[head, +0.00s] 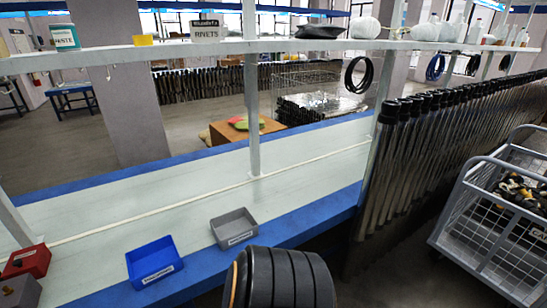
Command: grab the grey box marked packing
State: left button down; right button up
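Neither of my grippers shows in the head view.
A blue labelled box (154,262) stands left of the grey one, and a red box (26,261) further left. A shelf post (251,115) rises behind. A dark ribbed shape (280,279) fills the bottom middle. Black tubes (410,165) and a wire cart (500,215) are right.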

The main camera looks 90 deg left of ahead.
aim_at(231, 228)
jog(key=u, duration=3.15)
